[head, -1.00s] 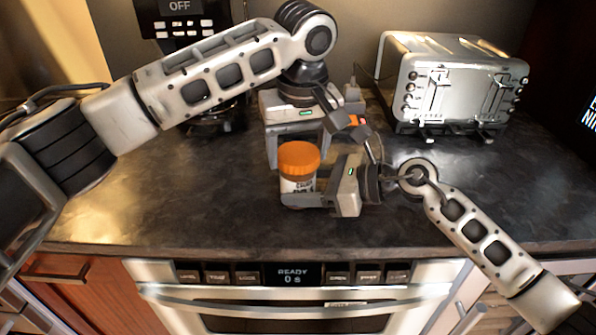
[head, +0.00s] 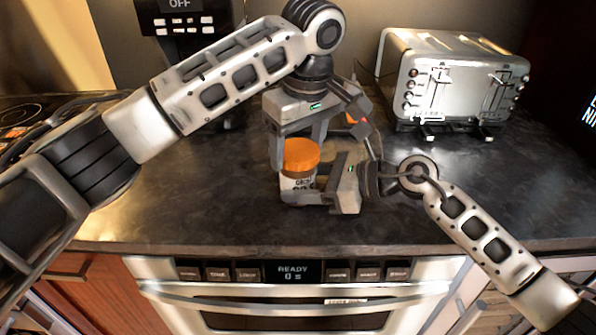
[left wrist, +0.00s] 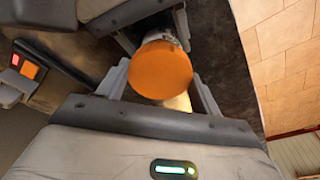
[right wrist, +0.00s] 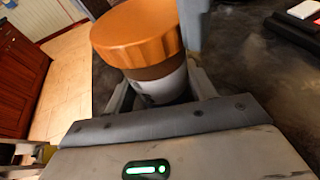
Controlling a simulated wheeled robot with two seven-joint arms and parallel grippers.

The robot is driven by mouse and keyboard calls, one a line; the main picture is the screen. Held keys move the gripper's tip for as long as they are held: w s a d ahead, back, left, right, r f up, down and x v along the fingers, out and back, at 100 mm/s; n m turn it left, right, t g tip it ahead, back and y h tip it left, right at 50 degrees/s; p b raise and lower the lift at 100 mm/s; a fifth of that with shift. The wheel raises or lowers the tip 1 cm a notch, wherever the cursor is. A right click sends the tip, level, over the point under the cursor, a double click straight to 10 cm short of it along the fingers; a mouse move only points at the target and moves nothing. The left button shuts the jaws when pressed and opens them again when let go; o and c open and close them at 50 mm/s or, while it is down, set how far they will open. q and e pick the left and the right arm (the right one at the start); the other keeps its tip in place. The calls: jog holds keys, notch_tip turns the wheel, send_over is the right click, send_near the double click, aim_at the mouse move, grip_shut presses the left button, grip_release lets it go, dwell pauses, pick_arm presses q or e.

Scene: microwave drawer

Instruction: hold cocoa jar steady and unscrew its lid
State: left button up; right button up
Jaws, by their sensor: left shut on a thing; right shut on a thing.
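The cocoa jar (head: 297,188) stands upright on the dark counter, with its orange lid (head: 300,155) on top. It also shows in the right wrist view (right wrist: 165,85), lid uppermost. My right gripper (head: 305,197) is shut on the jar's body, low down, coming from the right. My left gripper (head: 298,150) is above and behind, pointing down, with its fingers on either side of the lid and shut on it. In the left wrist view the lid (left wrist: 161,70) sits between the two fingers. The jar's far side is hidden.
A silver toaster (head: 455,85) stands at the back right. A dark coffee machine (head: 190,25) is at the back left, partly behind my left arm. The oven drawer front (head: 290,290) lies below the counter's front edge. The counter (head: 200,210) left of the jar is clear.

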pick_arm(q)
jog(key=shift+w+a+r, duration=0.1)
jog(key=shift+a, duration=0.15)
jog(key=o, duration=0.9)
jog(key=shift+o, duration=0.2)
jog(key=shift+d, duration=0.1)
jog(key=shift+d, duration=0.1)
jog(key=shift+r, duration=2.5)
